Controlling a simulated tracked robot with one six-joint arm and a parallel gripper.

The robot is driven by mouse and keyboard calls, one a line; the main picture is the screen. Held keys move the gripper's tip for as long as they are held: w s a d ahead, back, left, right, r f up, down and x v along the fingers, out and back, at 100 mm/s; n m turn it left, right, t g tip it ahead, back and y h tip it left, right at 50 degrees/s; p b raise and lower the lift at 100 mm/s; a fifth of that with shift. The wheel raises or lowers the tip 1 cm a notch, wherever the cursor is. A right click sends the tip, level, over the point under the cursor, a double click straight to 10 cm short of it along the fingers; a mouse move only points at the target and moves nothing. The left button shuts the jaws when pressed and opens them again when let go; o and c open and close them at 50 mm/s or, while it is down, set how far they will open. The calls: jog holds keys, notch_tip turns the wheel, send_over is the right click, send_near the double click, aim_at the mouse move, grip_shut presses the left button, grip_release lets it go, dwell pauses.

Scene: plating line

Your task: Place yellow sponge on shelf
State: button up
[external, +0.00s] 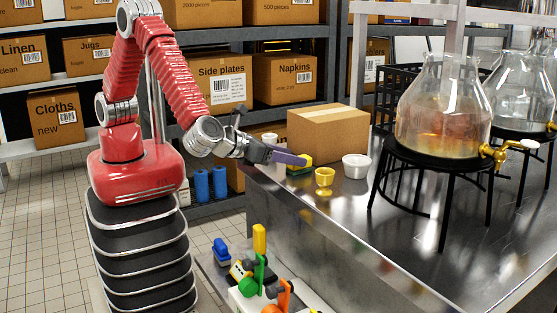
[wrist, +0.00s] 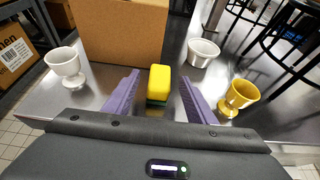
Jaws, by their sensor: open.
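The yellow sponge (wrist: 159,78) lies between the two purple fingers of my gripper (wrist: 160,88) in the wrist view, with gaps on both sides. Something green (wrist: 156,101) shows right below it; I cannot tell whether this is its lower layer or a second sponge. In the external view the yellow sponge (external: 307,159) is at the near left end of the metal counter, partly hidden by my gripper (external: 291,158). My gripper is open and holds nothing. The grey shelf rack (external: 290,32) stands behind, stacked with cardboard boxes.
A cardboard box (external: 328,133) stands just behind the sponge. A yellow cup (external: 324,181) and a white bowl (external: 356,165) are to its right; a white cup (wrist: 65,68) is to its left in the wrist view. Glass dispensers (external: 443,108) on black stands fill the counter's right.

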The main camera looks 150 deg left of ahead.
jog(key=shift+x, duration=1.45)
jog(key=shift+c, duration=0.4)
jog(key=c, duration=1.1)
notch_tip(320, 180, up, 10)
jog(key=shift+r, duration=0.1)
jog(key=shift+w+d, duration=0.1)
